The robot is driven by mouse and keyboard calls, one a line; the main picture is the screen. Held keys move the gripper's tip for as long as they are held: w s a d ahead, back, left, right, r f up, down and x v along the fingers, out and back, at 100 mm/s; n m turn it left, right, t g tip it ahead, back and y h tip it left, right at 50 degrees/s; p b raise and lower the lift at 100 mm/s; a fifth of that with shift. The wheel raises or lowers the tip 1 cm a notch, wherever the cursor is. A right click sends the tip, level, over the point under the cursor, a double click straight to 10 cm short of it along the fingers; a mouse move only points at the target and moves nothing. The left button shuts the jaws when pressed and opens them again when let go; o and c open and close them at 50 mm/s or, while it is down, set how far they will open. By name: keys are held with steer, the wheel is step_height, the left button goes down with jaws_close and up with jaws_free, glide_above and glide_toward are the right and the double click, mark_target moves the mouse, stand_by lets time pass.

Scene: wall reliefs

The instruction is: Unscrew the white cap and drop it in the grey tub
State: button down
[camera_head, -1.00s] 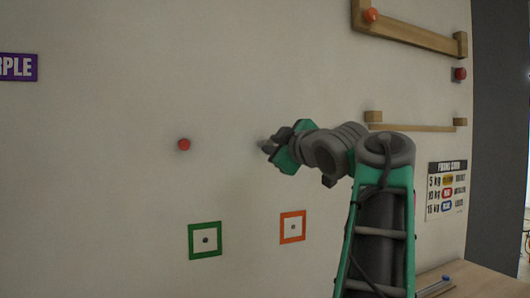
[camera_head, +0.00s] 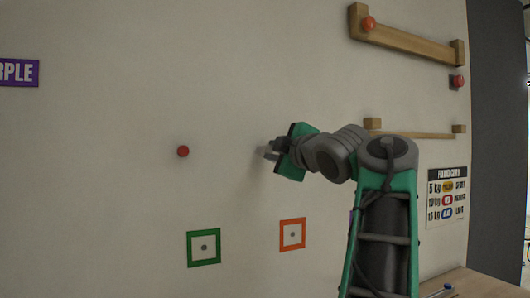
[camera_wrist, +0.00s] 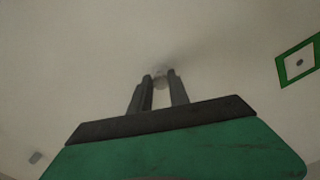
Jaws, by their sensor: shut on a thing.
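My gripper (camera_head: 268,152) is at the wall, left of my forearm in the head view. In the wrist view my gripper (camera_wrist: 160,80) has its two dark fingers pointing at the wall. A small pale round thing, seemingly the white cap (camera_wrist: 160,83), shows between the fingertips, and they are shut on it. It appears at or very near the wall; whether it is still attached cannot be told. In the head view the fingers hide the cap. The grey tub is not seen in either view.
A red knob (camera_head: 183,151) sticks out of the wall on the left. Below are a green square frame (camera_head: 204,248) and an orange one (camera_head: 292,235). Wooden rails (camera_head: 405,38) are at upper right. A wooden surface (camera_head: 470,284) is at lower right.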

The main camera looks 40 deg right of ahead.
steer(key=shift+s, duration=0.25)
stand_by(0.3)
steer(key=shift+v, duration=1.85)
steer(key=shift+a, duration=0.1)
steer(key=shift+v, duration=1)
